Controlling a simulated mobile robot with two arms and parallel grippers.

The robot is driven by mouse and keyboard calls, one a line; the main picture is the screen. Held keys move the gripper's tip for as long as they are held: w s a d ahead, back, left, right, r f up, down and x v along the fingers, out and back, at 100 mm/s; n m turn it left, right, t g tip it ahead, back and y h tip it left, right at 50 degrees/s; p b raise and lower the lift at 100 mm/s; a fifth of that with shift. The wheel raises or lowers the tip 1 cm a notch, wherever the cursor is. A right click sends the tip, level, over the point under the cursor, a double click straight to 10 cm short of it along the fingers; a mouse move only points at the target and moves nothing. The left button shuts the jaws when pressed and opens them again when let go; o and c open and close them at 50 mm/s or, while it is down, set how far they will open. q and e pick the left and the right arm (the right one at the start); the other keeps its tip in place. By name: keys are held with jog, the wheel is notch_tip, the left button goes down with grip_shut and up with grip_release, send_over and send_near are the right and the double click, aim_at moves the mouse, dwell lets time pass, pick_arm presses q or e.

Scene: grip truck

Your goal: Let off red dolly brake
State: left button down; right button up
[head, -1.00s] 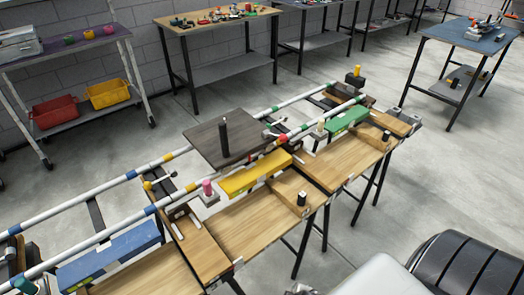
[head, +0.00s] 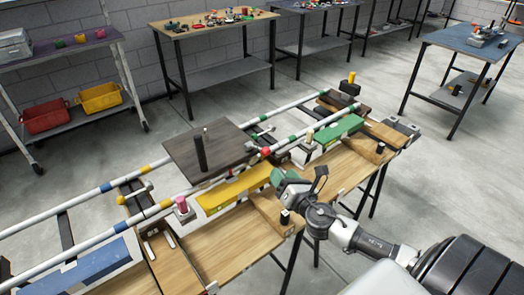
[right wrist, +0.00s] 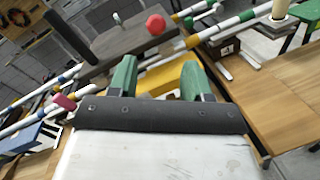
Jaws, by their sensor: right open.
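A red knob (head: 265,152) sits at the right corner of the dark dolly platform (head: 190,143), which rests on striped white rails and carries a black post (head: 200,152). In the right wrist view the red knob (right wrist: 155,24) is beyond the fingertips, near the platform's edge (right wrist: 115,42). My right gripper (head: 279,177) is open and empty, in front of the red knob and apart from it in the picture. Its green fingers (right wrist: 159,72) spread over the yellow block in the wrist view. My left gripper is out of view.
A yellow block (head: 232,186), a green block (head: 335,131) and a blue block (head: 85,265) lie along the wooden bench (head: 230,236). A pink knob (head: 181,204) stands left of the yellow block. A small black knob (head: 285,216) is close below my right gripper.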

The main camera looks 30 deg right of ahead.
aim_at(262, 150)
jog(key=w+n, duration=0.1)
jog(key=w, duration=0.3)
jog(key=w+n+y, duration=0.1)
jog(key=w+n, duration=0.1)
jog(key=w, duration=0.2)
jog(key=w+n+y, duration=0.1)
jog(key=w, duration=0.3)
jog(key=shift+w+d+r+n, duration=0.15)
jog(key=shift+w+d+n, duration=0.05)
jog(key=shift+d+n, duration=0.2)
grip_shut()
